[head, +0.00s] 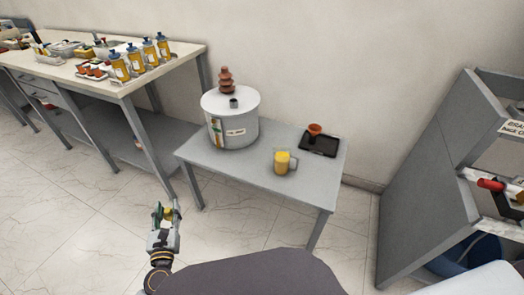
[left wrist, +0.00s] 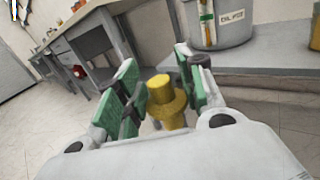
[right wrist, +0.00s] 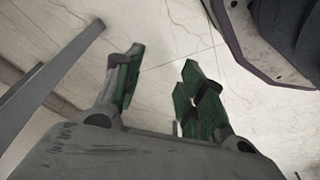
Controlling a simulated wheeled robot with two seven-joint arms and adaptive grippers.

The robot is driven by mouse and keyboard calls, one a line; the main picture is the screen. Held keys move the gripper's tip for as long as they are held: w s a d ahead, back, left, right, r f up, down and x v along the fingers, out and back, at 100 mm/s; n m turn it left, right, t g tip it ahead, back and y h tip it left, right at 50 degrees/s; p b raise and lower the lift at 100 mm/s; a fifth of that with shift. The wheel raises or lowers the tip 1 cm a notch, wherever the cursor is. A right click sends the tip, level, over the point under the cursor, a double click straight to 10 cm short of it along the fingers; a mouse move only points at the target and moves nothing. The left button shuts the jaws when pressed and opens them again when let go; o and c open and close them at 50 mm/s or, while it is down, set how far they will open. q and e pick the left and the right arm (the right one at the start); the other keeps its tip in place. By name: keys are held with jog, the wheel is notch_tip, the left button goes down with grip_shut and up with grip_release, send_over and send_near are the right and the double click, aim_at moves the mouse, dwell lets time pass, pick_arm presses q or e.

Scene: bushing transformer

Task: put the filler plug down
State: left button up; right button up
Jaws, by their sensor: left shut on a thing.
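The filler plug (left wrist: 166,100) is a yellow, stepped, round piece. My left gripper (left wrist: 158,85) is shut on it, with the green finger pads on either side. In the head view my left gripper (head: 165,209) is above the floor, in front of and left of the small grey table (head: 255,180); the plug (head: 168,213) shows as a small yellow bit between its fingers. My right gripper (right wrist: 160,82) shows only in the right wrist view, open and empty above the floor.
On the small table stand a grey tank (head: 233,122) with a brown bushing (head: 226,80) and a small dark opening on its lid, a jug of yellow liquid (head: 282,162) and a dark tray (head: 319,147) with an orange funnel. A workbench (head: 130,85) with bottles is left, a shelf (head: 430,190) right.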

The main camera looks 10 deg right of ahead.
pick_arm(q)
jog(key=f+b, duration=0.2)
jog(key=d+f+b, duration=0.1)
jog(key=b, duration=0.1)
jog(key=shift+w+f+h, duration=0.2)
jog(key=shift+f+h, duration=0.1)
jog(key=shift+f, duration=0.1)
jog(key=w+d+f+m+h+b, duration=0.1)
jog(key=w+d+m+h+b, duration=0.1)
jog(key=w+d, duration=0.3)
jog(key=shift+d+h+b, duration=0.3)
jog(key=shift+d+h, duration=0.1)
jog(key=shift+d, duration=0.15)
pick_arm(e)
notch_tip(320, 180, up, 15)
jog(key=w+a+y, duration=0.1)
jog(key=w+a, duration=0.1)
jog(key=shift+a, duration=0.2)
pick_arm(q)
jog(key=shift+w+d, duration=0.15)
jog(key=shift+w, duration=0.05)
pick_arm(e)
jog(key=shift+r, duration=0.2)
pick_arm(q)
jog(key=shift+w+d+m+h, duration=0.3)
jog(key=shift+w+d, duration=0.2)
jog(key=shift+d, duration=0.05)
pick_arm(e)
jog(key=shift+d+r, duration=0.15)
jog(key=shift+r, duration=0.05)
